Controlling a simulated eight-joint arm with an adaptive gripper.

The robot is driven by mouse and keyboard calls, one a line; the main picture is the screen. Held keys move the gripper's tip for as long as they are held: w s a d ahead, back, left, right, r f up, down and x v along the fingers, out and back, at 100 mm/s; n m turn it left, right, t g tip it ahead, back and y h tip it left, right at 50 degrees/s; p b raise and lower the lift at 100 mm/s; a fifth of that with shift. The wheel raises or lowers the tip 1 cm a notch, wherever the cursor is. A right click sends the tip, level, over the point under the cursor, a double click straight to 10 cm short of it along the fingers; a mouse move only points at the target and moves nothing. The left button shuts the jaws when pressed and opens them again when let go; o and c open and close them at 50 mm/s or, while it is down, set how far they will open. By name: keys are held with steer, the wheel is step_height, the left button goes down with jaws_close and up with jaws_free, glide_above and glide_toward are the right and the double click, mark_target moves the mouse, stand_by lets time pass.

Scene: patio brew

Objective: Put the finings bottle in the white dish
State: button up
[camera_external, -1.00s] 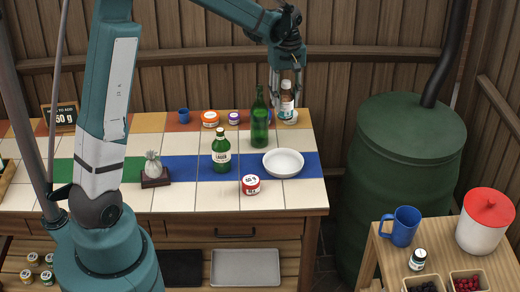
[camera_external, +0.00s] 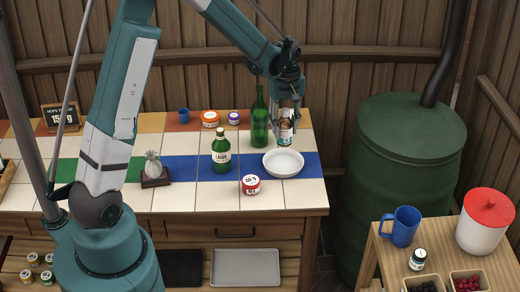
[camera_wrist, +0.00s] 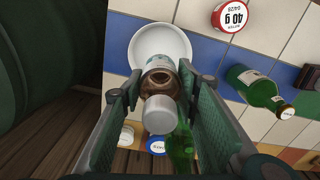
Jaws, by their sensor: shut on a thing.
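My gripper (camera_external: 287,124) is shut on the finings bottle (camera_external: 286,133), a small brown bottle with a white and teal label. The bottle is held upright above the table, just behind the white dish (camera_external: 284,169) as the outside camera sees it. In the wrist view the bottle's pale cap (camera_wrist: 160,113) and brown neck show between the two fingers (camera_wrist: 162,100). The white dish (camera_wrist: 140,38) is round and empty where visible; the bottle covers part of it in the wrist view. The bottle's base is hard to make out.
A tall green bottle (camera_external: 260,125) stands close left of my gripper. A green lager bottle (camera_external: 221,155) stands left of the dish, and a red-and-white tin (camera_external: 251,185) is in front of it.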

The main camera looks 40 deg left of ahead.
mark_target(284, 141)
steer(key=shift+f+b, duration=0.3)
steer(key=shift+f, duration=2.8)
steer(key=shift+f, duration=1.85)
steer(key=shift+f+b, duration=0.15)
steer(key=shift+b, duration=0.15)
steer(key=o, duration=1)
